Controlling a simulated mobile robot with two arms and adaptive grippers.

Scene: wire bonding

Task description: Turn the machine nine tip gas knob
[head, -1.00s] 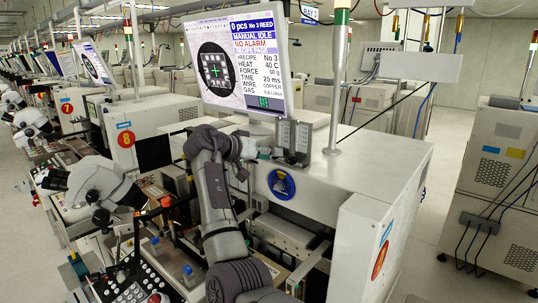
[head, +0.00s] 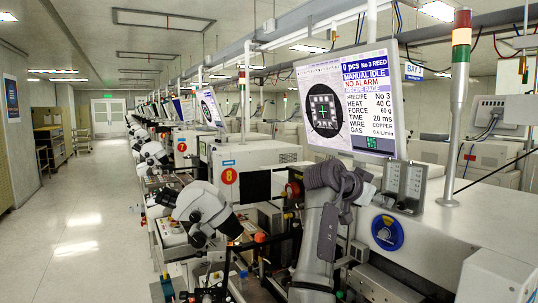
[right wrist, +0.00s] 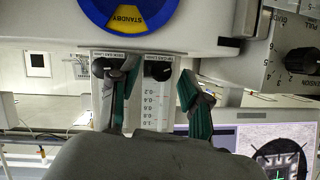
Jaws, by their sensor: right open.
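The gas flow meter panel (head: 404,186) stands on the machine front below the monitor, with two clear tubes. In the right wrist view its two dark knobs show, the left knob (right wrist: 99,66) and the right knob (right wrist: 158,71), each under a small gas label too blurred to read surely. My right gripper (right wrist: 158,72) is open, its green-padded fingers on either side of the right knob; the left finger lies between the two knobs. Contact with the knob cannot be told. In the head view my right gripper (head: 367,184) is just left of the panel. My left gripper is out of view.
The blue round dial (head: 387,233) sits below the panel; it also shows in the right wrist view (right wrist: 92,12). The monitor (head: 350,100) is above, and a signal post (head: 456,130) stands right. A microscope (head: 205,208) is left; the aisle (head: 85,215) beyond is clear.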

